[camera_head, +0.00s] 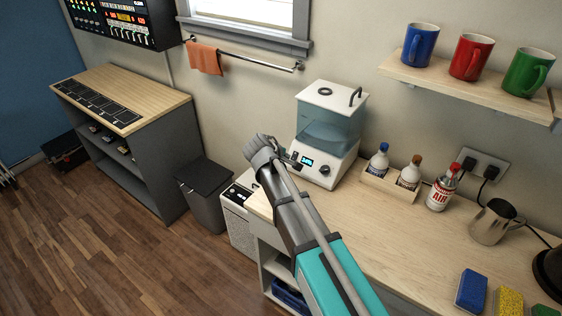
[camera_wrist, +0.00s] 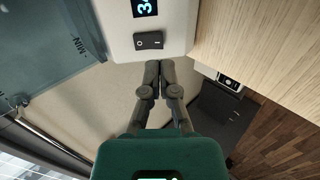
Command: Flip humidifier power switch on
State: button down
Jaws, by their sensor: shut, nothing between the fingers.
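The humidifier (camera_head: 329,127) stands on the wooden counter, with a clear bluish tank and a white base. Its lit display (camera_head: 307,160) faces my arm. In the wrist view, the dark power switch (camera_wrist: 149,40) with O and line marks sits on the white base beside the display (camera_wrist: 145,8). I cannot tell which side of it is pressed. My gripper (camera_wrist: 160,65) is shut and empty, its fingertips close to the switch with a small visible gap. In the head view, my gripper (camera_head: 291,160) is beside the front of the humidifier, and the switch is hidden.
A wooden holder (camera_head: 388,188) with two bottles stands right of the humidifier, then a red-capped spray can (camera_head: 441,188) and a metal pitcher (camera_head: 495,222). Sponges (camera_head: 471,291) lie near the front. A shelf (camera_head: 465,84) holds mugs. A bin (camera_head: 206,196) stands left.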

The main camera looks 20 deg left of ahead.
aim_at(292, 160)
jog(key=shift+b+x, duration=1.1)
jog(key=shift+x, duration=0.95)
jog(key=shift+a, duration=0.1)
